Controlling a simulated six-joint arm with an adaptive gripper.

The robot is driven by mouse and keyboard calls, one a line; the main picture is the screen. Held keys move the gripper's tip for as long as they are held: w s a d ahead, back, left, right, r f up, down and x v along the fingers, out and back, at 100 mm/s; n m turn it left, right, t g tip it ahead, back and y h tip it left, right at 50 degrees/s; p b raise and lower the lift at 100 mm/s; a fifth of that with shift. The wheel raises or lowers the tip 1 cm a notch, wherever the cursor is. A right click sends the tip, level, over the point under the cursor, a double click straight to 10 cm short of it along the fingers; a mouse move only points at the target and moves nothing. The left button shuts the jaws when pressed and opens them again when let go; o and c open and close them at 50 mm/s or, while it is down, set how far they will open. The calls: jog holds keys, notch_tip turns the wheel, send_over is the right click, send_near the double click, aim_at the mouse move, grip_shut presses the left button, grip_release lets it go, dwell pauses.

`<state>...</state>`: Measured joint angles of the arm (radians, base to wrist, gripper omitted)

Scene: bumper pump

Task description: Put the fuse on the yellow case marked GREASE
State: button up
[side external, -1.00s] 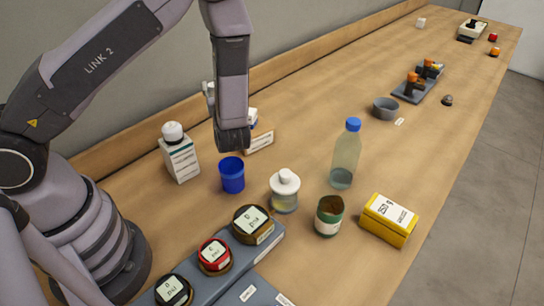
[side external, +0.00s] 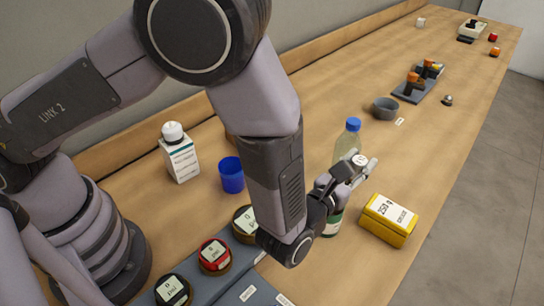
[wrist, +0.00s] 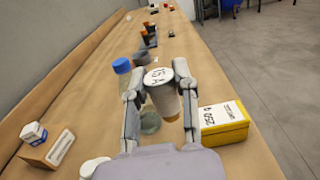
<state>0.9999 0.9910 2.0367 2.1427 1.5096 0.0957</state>
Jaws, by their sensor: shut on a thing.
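The fuse (wrist: 158,77) has a round white top marked "15 A" in the wrist view. My gripper (wrist: 157,88) is shut on it, with one finger on each side. In the side view the fuse (side external: 360,160) shows as a small white end at the fingertips of my gripper (side external: 352,170), above the bench. The yellow case (side external: 388,220) lies on the bench to the right of and lower than my gripper, with a white label reading "250 g" and GREASE. In the wrist view the case (wrist: 223,124) is right of my right finger, apart from it.
A blue-capped bottle (side external: 347,142) stands just behind my gripper. A green-labelled tin (side external: 333,222) is partly hidden below it. A blue cup (side external: 231,175) and a white bottle (side external: 180,152) stand further left. The bench right of the case is clear.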

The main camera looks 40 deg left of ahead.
jog(key=w+d+f, duration=0.2)
jog(key=w, duration=0.1)
jog(key=w+d+f, duration=0.2)
jog(key=w+f, duration=0.1)
jog(key=w+d+f, duration=0.2)
jog(key=d+f, duration=0.1)
jog(key=shift+w+f, duration=0.25)
jog(key=shift+w, duration=0.15)
jog(key=shift+w+f, duration=0.15)
jog(key=shift+f, duration=1.55)
jog(key=shift+f, duration=0.2)
jog(key=o, duration=1)
jog(key=shift+c, duration=0.2)
jog(key=shift+r, duration=0.1)
